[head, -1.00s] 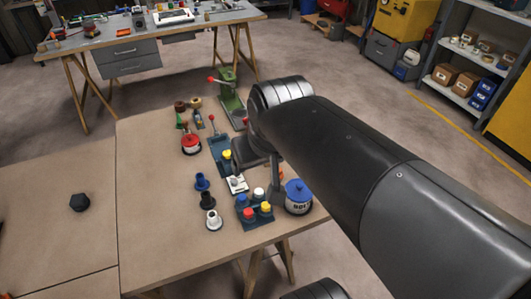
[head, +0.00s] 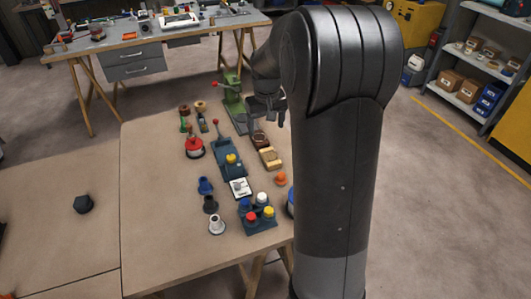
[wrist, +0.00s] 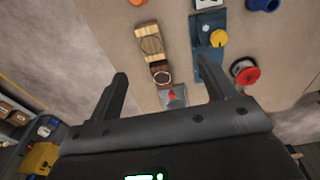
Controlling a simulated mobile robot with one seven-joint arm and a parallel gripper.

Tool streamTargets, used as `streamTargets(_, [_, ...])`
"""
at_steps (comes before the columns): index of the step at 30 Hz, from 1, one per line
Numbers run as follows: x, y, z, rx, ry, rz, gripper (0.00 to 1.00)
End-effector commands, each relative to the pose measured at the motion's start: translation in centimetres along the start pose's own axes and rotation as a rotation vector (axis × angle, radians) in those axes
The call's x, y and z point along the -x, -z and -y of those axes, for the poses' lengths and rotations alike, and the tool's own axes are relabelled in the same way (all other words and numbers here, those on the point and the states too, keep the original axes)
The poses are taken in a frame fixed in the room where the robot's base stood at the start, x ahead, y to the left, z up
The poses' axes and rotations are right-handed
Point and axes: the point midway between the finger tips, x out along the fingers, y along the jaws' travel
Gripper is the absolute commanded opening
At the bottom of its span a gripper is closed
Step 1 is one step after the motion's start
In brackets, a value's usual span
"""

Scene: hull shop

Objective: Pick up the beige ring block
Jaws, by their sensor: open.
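The beige ring block (head: 270,158) lies flat on the right part of the wooden table, just in front of a dark brown block (head: 259,140). In the wrist view the beige ring block (wrist: 151,41) shows a round ring shape on its top and lies beyond my fingertips, slightly left of centre. My gripper (head: 268,106) is behind the block in the head view, above the table's back right part. In the wrist view my gripper (wrist: 166,80) is open, with nothing between its fingers; the brown block (wrist: 160,72) appears beyond the gap.
A green press (head: 234,104) stands beside my gripper. A blue tool (head: 228,155) with a yellow knob lies left of the block. The table's left part is mostly clear.

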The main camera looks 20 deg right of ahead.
Motion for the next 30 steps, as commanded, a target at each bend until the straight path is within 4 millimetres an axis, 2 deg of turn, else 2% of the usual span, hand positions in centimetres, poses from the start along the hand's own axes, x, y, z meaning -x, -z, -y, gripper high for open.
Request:
streamTargets(1, [-1.7,0.9,-0.8,-0.003,0.005,0.021,0.76])
streamTargets(3, [-3.8,1.9,-1.7,-0.003,0.012,0.042,0.76])
streamTargets(9, [-8.4,3.7,-3.8,-0.003,0.028,0.087,0.76])
streamTargets(17, [-11.3,4.2,-4.5,-0.004,0.035,0.105,0.76])
streamTargets(24, [-14.9,3.9,-4.3,-0.004,0.035,0.104,0.76])
streamTargets(30, [-16.1,3.8,-4.2,-0.003,0.034,0.102,0.76])
